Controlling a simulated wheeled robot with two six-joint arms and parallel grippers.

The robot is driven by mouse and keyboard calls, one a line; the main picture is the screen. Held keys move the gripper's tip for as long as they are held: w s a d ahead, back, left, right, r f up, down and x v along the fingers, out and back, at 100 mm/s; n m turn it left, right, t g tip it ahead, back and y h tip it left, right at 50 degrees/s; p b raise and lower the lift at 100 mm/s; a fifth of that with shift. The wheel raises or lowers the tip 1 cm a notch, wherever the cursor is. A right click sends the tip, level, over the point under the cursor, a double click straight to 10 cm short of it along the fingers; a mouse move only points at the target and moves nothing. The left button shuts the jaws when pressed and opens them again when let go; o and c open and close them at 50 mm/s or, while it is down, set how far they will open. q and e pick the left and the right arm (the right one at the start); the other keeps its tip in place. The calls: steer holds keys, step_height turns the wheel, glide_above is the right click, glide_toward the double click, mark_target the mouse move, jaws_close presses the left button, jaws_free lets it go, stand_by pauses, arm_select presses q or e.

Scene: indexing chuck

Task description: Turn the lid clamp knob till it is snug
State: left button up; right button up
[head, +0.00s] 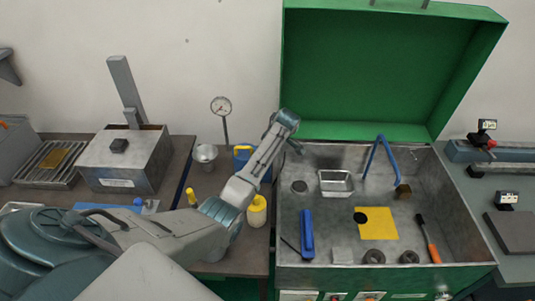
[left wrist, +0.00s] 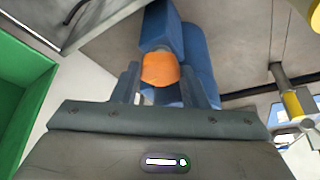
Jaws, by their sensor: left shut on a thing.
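An orange knob (left wrist: 160,70) sits against a blue body (left wrist: 200,50) in the left wrist view. My left gripper (left wrist: 163,88) is shut on this knob, one dark finger on each side. The fingers hide part of the knob, and I cannot tell how tight it is. In the head view my left arm reaches up from the lower left, and its wrist (head: 284,120) is by the left edge of the open green lid (head: 370,70). The fingertips and knob cannot be made out there. My right gripper is not in view.
The metal-lined green chest (head: 310,270) holds a blue tool (head: 307,232), a yellow sheet (head: 377,223) and an orange-handled tool (head: 432,245). Left of it stand a dial gauge (head: 221,106), a cup (head: 206,154), a yellow jar (head: 257,215) and a steel box (head: 120,160).

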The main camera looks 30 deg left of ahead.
arm_select(q)
steer(key=shift+r+m, duration=0.1)
steer(key=shift+m, duration=0.3)
stand_by(0.3)
steer(key=o, duration=1)
steer(key=shift+c, duration=0.2)
steer(key=shift+d+r, duration=0.15)
steer(key=shift+r, duration=0.1)
steer(key=b+v, duration=0.4)
steer(key=v, duration=0.6)
steer(key=shift+s, duration=0.2)
steer(key=shift+r, duration=0.1)
